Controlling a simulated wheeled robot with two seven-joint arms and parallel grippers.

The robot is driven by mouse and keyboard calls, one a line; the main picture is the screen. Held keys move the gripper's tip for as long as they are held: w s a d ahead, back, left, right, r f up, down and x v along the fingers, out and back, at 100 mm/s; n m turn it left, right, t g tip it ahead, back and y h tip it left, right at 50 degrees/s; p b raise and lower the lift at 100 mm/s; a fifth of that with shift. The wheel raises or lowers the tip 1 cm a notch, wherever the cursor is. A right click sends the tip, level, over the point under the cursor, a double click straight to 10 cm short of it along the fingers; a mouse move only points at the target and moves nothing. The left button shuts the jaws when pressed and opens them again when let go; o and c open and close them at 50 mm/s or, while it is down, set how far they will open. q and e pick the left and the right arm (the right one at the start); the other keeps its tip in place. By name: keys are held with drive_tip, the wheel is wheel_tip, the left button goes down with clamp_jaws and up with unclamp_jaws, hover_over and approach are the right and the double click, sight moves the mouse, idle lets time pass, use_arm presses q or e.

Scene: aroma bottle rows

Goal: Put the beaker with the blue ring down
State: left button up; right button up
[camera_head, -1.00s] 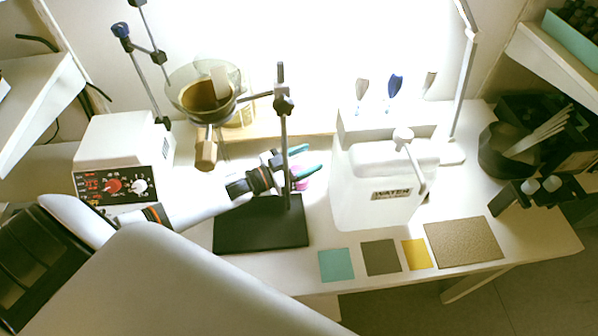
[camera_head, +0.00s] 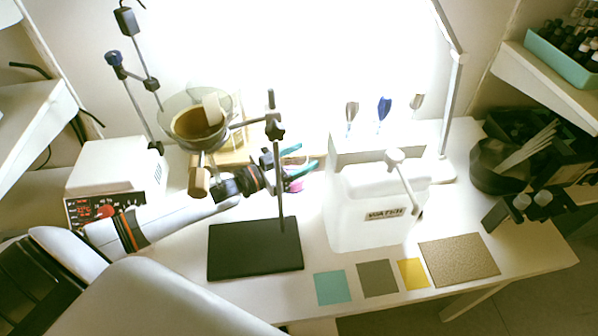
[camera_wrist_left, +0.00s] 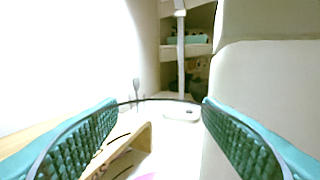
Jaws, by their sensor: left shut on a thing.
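My left gripper (camera_head: 303,159) reaches in from the left, behind the stand rod, with its teal fingers pointing right. In the left wrist view its two ribbed pads (camera_wrist_left: 160,138) stand apart, with a clear beaker (camera_wrist_left: 155,100) between them. The beaker's thin dark rim curves across from pad to pad. No blue ring can be made out on it. A pink patch (camera_head: 296,185) shows at the fingers in the head view, and low in the wrist view; I cannot tell whether it belongs to the beaker. The beaker's base is hidden. My right gripper is out of view.
A stand with a black base (camera_head: 255,248) and rod (camera_head: 281,200) is close to my left gripper. A bowl (camera_head: 172,112) hangs left of it. A white water container (camera_head: 365,222) stands to the right. Teal (camera_head: 332,288), grey (camera_head: 377,278) and yellow (camera_head: 412,273) squares lie in front, beside a brown mat (camera_head: 458,260).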

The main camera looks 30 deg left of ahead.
use_arm(q)
drive_tip(key=w+r+b, duration=0.3)
drive_tip(key=w+b, duration=0.2)
drive_tip(key=w, duration=1.4)
drive_tip(key=shift+w, duration=0.35)
